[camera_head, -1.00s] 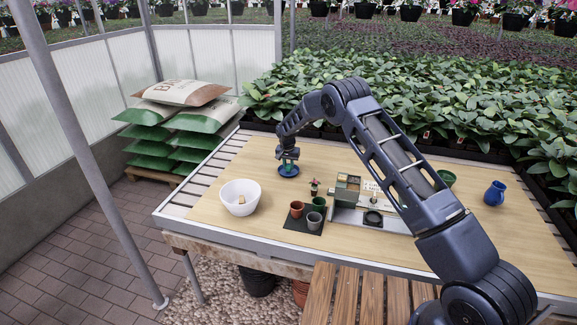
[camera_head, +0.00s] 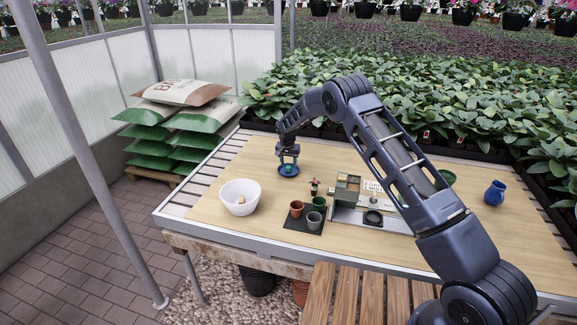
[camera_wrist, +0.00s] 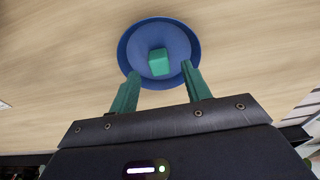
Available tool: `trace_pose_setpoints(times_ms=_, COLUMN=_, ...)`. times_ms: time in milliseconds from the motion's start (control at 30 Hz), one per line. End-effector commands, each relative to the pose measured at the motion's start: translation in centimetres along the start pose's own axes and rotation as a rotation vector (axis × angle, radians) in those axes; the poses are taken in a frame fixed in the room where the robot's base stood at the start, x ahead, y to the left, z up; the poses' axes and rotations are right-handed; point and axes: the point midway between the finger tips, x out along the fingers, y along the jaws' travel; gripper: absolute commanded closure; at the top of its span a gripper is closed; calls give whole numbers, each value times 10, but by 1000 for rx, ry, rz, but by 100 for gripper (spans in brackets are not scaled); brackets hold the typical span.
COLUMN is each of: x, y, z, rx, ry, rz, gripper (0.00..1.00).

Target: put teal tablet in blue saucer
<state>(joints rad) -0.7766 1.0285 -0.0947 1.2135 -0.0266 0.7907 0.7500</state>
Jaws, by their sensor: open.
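The teal tablet (camera_wrist: 159,62) lies inside the blue saucer (camera_wrist: 130,46), near its middle, in the wrist view. In the head view the saucer (camera_head: 281,173) stands on the table's far left part, with the small teal tablet (camera_head: 288,168) showing on it. My gripper (camera_wrist: 160,77) has its two teal fingers spread apart over the near side of the saucer. The tablet is clear of both fingers. In the head view my gripper (camera_head: 288,161) hangs just above the saucer.
A white bowl (camera_head: 236,208) with a small tan piece stands at left. Small pots (camera_head: 297,208) on a dark mat (camera_head: 291,222) and a grey-green station (camera_head: 345,213) stand nearer. A blue jug (camera_head: 494,193) is at right. Bare tabletop surrounds the saucer.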

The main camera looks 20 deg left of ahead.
Motion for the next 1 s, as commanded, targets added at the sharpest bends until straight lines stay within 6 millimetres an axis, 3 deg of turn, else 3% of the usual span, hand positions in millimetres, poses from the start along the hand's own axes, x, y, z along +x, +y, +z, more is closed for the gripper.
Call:
trace_pose_setpoints(times_ms=400, x=-50, y=0, z=-8, rx=0, ry=1, rz=-1, gripper=52)
trace_pose_setpoints(times_ms=767, x=-58, y=2, z=-10, rx=1, ry=1, rz=-1, gripper=52)
trace_pose_setpoints(times_ms=867, x=-72, y=13, z=-15, rx=5, ry=4, rz=-5, gripper=52)
trace_pose_setpoints(times_ms=1000, x=-112, y=45, z=-27, rx=12, ry=9, rz=-14, gripper=52)
